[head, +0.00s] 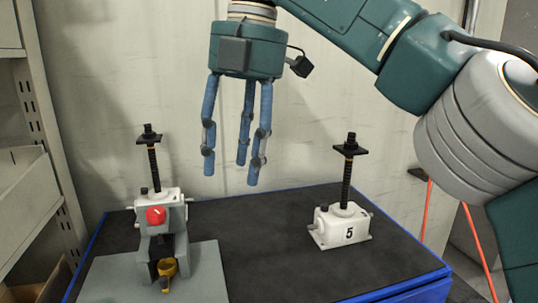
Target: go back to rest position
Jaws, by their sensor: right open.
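My right gripper (234,165) hangs above the back of the table, its blue fingers pointing down, open and empty. It is apart from both screw jacks. One screw jack (344,222), white with the number 5 and a black threaded spindle, stands upright on the black table top at the right. Another screw jack (149,165), with a red round mark, sits upright in a grey fixture (205,270) at the left. My right arm comes in from the upper right. My left gripper is not in view.
The dark table top (260,255) with blue edges is bare between the fixture and the numbered jack. A yellow part (167,268) shows low at the fixture's front. Metal shelving (30,110) stands at the left, and a pale wall (120,60) is behind the table.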

